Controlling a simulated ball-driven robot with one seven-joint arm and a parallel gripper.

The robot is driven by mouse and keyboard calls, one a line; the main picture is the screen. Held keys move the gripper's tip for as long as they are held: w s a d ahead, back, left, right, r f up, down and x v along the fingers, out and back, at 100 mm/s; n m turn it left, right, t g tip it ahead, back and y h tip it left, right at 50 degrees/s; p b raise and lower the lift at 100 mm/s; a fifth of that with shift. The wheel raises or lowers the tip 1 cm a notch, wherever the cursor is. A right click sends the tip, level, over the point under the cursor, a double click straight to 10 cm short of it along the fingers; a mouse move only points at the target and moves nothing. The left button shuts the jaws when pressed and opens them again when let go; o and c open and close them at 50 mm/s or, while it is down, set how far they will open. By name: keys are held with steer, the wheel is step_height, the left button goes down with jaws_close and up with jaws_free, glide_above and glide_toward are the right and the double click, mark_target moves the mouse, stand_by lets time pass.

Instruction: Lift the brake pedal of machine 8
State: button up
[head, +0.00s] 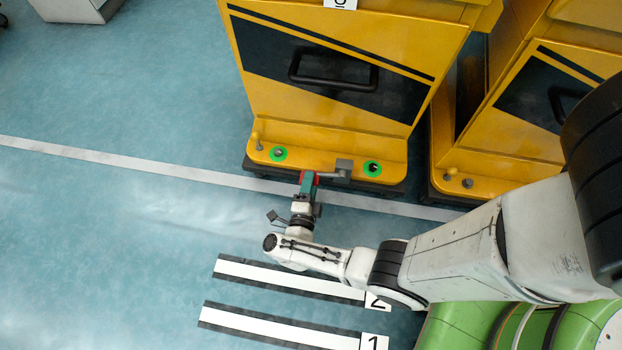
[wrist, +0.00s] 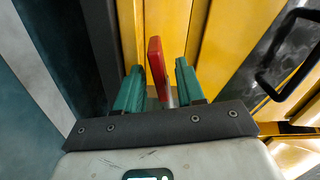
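The yellow machine (head: 330,120) stands upright in the head view; its number label (head: 340,3) is cut off at the top edge, so I cannot read it fully. The red brake pedal (head: 317,180) sticks out low at its front, beside a grey block (head: 343,169). In the wrist view the red pedal (wrist: 156,62) stands between the two green fingers of my gripper (wrist: 160,85), with a visible gap on each side. My gripper (head: 307,184) is open around the pedal, and its fingers partly hide the pedal in the head view.
A black handle (head: 333,69) is above. Another yellow machine (head: 520,110) stands close on the right. The blue floor (head: 120,230) on the left is clear.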

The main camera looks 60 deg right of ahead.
steer(key=shift+x, duration=0.85)
jaws_close()
